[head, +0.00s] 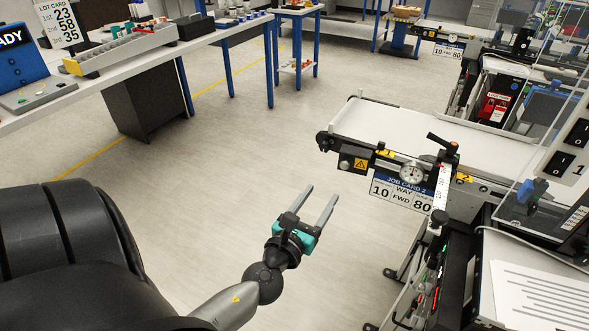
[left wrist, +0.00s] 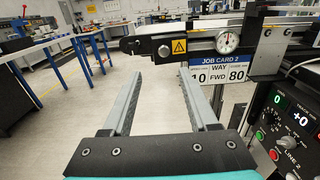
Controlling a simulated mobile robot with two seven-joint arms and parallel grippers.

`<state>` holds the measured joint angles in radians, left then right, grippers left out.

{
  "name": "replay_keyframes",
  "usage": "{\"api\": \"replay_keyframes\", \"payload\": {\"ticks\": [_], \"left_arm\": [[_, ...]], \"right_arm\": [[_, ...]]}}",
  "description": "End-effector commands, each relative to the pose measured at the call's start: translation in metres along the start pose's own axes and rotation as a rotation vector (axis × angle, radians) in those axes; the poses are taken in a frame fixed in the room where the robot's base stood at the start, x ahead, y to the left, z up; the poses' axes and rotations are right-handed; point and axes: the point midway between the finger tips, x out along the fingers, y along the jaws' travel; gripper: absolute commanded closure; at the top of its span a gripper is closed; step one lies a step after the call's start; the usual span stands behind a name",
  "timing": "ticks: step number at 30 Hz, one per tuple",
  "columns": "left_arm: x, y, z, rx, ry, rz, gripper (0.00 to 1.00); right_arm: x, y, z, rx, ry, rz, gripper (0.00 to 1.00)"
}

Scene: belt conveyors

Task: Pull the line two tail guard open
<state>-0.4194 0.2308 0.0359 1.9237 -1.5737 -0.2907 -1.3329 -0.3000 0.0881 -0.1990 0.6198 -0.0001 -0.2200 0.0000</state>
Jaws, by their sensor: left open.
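The line two conveyor (head: 425,130) stands right of centre in the head view, with a pale belt and a dark end roller (head: 324,142). A job card (head: 402,190) reading "JOB CARD 2" hangs below its side rail; it also shows in the left wrist view (left wrist: 218,73). I cannot tell for certain which part is the tail guard. A clear panel (head: 512,207) is at the right. My left gripper (head: 322,190) is open and empty over the floor, left of the card and apart from the conveyor. My right gripper is not in view.
A LINE 2 control panel (left wrist: 290,125) is at the right. A white bench (head: 120,60) runs along the left. The floor between is clear.

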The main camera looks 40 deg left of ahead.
Motion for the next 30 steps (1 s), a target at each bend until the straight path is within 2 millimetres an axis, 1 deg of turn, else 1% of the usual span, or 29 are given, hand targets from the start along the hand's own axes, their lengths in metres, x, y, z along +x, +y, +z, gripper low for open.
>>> {"api": "replay_keyframes", "payload": {"ticks": [1,3,5,6,10,17,23,30], "left_arm": [[-0.010,0.000,-0.002,0.000,0.003,-0.001,0.41],[-0.021,0.000,-0.003,0.000,0.003,-0.001,0.41],[-0.031,0.000,-0.003,0.000,0.003,0.000,0.41],[-0.032,0.000,-0.007,-0.020,0.015,0.002,0.41],[-0.032,0.001,-0.034,-0.121,0.078,0.014,0.41],[-0.037,0.002,-0.080,-0.294,0.183,0.046,0.41],[-0.045,0.003,-0.120,-0.444,0.272,0.087,0.41],[-0.058,0.003,-0.166,-0.625,0.374,0.153,0.41]], "right_arm": [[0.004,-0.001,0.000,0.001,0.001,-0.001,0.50],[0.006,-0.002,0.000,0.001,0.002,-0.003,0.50],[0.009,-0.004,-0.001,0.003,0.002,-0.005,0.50],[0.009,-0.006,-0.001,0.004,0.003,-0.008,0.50],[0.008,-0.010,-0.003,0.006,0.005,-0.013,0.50],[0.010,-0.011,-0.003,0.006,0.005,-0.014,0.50],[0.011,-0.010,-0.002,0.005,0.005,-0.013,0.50],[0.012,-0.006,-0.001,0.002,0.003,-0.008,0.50]]}}
